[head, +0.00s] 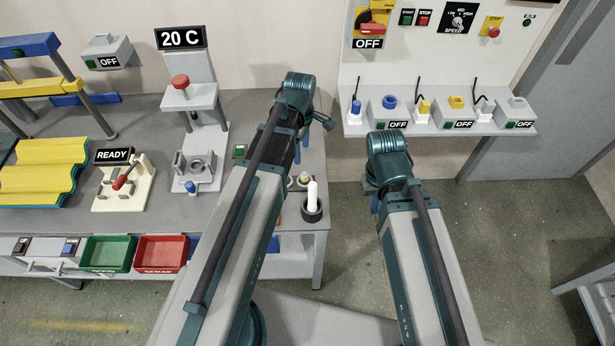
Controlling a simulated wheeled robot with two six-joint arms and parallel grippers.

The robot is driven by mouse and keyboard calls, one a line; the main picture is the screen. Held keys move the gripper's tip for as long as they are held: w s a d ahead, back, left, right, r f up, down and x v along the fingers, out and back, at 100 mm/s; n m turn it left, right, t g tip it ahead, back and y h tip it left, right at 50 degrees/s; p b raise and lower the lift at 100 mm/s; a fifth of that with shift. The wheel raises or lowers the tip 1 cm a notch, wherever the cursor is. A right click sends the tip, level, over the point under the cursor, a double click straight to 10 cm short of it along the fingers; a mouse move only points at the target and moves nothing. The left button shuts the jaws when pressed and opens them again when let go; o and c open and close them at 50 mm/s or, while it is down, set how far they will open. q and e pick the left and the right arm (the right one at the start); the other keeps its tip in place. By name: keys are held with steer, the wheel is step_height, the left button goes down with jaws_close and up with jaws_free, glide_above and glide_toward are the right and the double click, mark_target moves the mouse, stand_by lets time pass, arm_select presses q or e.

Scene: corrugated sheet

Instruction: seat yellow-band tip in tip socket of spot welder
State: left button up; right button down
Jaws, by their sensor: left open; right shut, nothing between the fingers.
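A small light piece with a yellowish band (304,178), which looks like the yellow-band tip, stands near the right end of the grey bench. A grey machine with a red knob (180,82) and a block with round openings (195,165) below looks like the spot welder; I cannot make out its tip socket. My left gripper (306,138) is open, above the bench behind the banded piece, and mostly hidden by my arm. My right gripper (375,204) is shut and empty, low beyond the bench's right end, and mostly hidden by my arm.
A white bottle in a black cup (312,208) stands at the bench's right corner. A READY fixture with a red lever (123,181) is left of the machine. Green (107,268) and red bins (161,268) hang in front. A wall shelf (440,128) holds several switch boxes.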

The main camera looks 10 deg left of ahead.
mark_target(305, 172)
arm_select(q)
step_height(305, 172, down, 8)
steer(key=b, duration=0.8)
steer(key=shift+f, duration=0.25)
steer(key=shift+w, duration=0.1)
steer(key=f+b, duration=0.5)
steer(key=shift+w+d+f, duration=0.15)
steer(key=shift+w+d, duration=0.15)
jaws_close()
